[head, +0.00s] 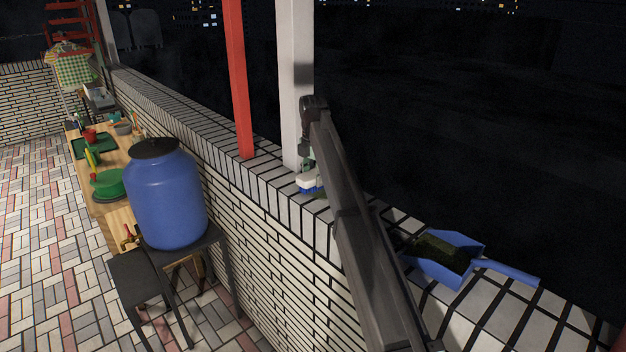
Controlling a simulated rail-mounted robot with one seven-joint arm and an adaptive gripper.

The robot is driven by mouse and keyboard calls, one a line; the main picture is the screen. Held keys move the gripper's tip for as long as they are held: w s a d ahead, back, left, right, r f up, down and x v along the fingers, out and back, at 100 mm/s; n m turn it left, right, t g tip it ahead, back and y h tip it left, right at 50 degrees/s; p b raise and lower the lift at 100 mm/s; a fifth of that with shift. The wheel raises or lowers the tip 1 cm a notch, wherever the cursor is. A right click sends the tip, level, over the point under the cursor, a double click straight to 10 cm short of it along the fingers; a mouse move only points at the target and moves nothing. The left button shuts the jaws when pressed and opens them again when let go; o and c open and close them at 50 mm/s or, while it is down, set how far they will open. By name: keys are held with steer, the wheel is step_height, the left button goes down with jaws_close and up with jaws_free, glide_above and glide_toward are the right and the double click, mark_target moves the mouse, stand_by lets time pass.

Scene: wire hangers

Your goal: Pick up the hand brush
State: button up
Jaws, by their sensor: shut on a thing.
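My arm reaches away along the top of the brick wall, and my gripper (306,166) points down at its far end beside the white post. A small white and blue thing, which looks like the hand brush (308,184), is right under the gripper at the wall top. The gripper is shut on it. The arm and gripper hide part of the brush, and I cannot tell whether it touches the wall top.
A blue dustpan (482,262) with dark dirt lies on the wall top to the right of my arm. A white post (295,80) and a red post (238,80) rise near the gripper. A blue barrel (168,200) stands on a dark stand left of the wall.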

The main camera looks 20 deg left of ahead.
steer(key=shift+r, duration=0.15)
step_height(320, 180, up, 11)
steer(key=b, duration=0.4)
step_height(320, 180, up, 7)
steer(key=p, duration=0.5)
glide_above(313, 173)
steer(key=shift+s+r+p, duration=0.25)
steer(key=shift+r+p, duration=0.6)
steer(key=shift+r, duration=0.05)
steer(key=shift+d, duration=0.1)
